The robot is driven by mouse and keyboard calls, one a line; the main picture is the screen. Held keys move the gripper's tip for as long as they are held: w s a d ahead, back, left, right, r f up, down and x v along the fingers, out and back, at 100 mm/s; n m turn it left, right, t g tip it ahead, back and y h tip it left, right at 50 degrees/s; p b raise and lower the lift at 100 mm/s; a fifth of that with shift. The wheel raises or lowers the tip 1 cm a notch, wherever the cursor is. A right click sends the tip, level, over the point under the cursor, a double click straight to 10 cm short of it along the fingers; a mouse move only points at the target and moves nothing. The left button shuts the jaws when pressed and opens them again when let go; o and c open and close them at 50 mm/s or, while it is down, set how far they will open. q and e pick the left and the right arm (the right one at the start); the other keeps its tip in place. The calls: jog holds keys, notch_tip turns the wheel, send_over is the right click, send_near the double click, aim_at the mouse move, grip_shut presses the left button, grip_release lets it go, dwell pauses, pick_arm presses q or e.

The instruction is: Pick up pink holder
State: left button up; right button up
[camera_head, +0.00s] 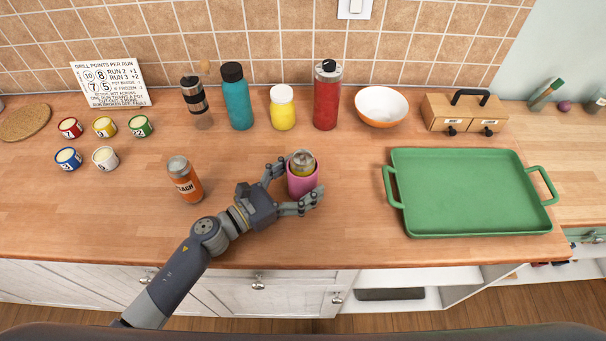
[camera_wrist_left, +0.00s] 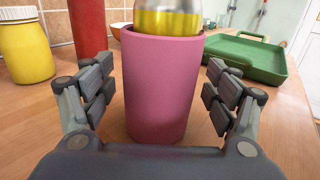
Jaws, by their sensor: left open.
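The pink holder (camera_head: 303,184) stands upright on the wooden counter with a yellow can (camera_head: 302,160) inside it, the can's top showing above the rim. In the left wrist view the pink holder (camera_wrist_left: 162,90) fills the middle, with the can (camera_wrist_left: 168,18) in it. My left gripper (camera_head: 291,187) is open, with its fingers on either side of the holder. In the left wrist view the left gripper (camera_wrist_left: 162,105) shows gaps between the finger pads and the holder. My right gripper is not in view.
An orange can (camera_head: 185,182) stands left of the holder, near my left arm. Behind are a teal bottle (camera_head: 236,97), yellow jar (camera_head: 282,108), red bottle (camera_head: 326,97) and bowl (camera_head: 381,106). A green tray (camera_head: 470,190) lies to the right. Bare counter separates the tray and holder.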

aim_at(292, 175)
pick_arm(q)
jog(key=shift+w+d, duration=0.1)
jog(key=shift+c, duration=0.2)
jog(key=c, duration=1.1)
jog(key=shift+r, duration=0.1)
jog(key=shift+r, duration=0.7)
notch_tip(292, 175, up, 2)
jog(key=shift+r, duration=0.1)
jog(key=shift+s+r+b, duration=0.2)
jog(key=shift+s+b, duration=0.3)
jog(key=shift+s, duration=2.2)
jog(key=shift+s+r+b, duration=0.2)
jog(key=shift+s+b, duration=0.3)
jog(key=shift+s, duration=2.15)
jog(key=shift+s+r+b, duration=0.2)
jog(key=shift+s+b, duration=0.3)
jog(key=shift+s, duration=2.2)
